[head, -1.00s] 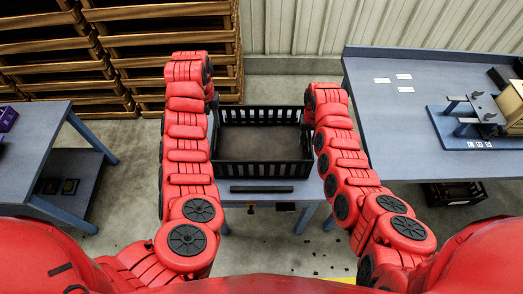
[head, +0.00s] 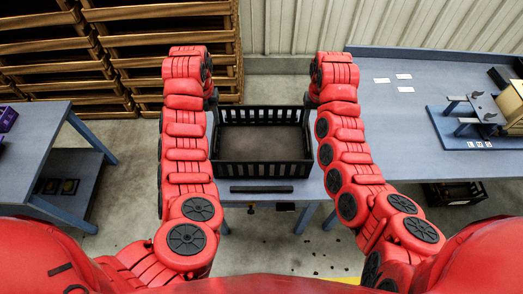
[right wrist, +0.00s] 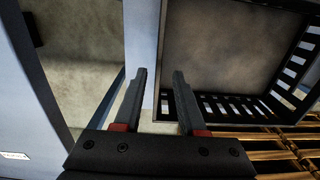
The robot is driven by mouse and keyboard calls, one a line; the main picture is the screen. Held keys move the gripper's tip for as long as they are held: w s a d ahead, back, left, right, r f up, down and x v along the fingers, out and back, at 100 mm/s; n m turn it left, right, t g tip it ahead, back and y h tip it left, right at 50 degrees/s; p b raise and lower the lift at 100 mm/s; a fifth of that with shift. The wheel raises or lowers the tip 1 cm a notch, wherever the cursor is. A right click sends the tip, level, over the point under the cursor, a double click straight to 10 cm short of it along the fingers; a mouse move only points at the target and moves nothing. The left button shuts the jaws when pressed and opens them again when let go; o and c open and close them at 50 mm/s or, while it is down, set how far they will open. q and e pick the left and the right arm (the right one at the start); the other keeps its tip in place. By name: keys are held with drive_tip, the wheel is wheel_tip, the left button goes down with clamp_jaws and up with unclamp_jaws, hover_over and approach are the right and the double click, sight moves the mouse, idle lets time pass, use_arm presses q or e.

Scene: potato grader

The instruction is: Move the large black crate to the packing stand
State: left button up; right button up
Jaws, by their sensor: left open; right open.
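The large black crate (head: 262,169) has slatted walls and looks empty. It sits upright on a blue-grey stand (head: 293,194) in the middle of the head view. My left gripper (head: 212,101) is open at the crate's left side, mostly hidden under its wrist. My right gripper (head: 309,101) is open at the crate's right side. In the right wrist view its two fingers (right wrist: 160,74) are apart, and the crate's side wall (right wrist: 160,95) appears between them. I cannot tell whether either gripper touches the crate.
A blue bench (head: 420,120) stands at the right with a metal fixture (head: 482,108) and white cards. A blue table (head: 35,135) stands at the left. Stacked wooden crates (head: 165,45) fill the back left. Another black crate (head: 455,193) lies under the right bench.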

drive_tip(key=shift+r, duration=0.7)
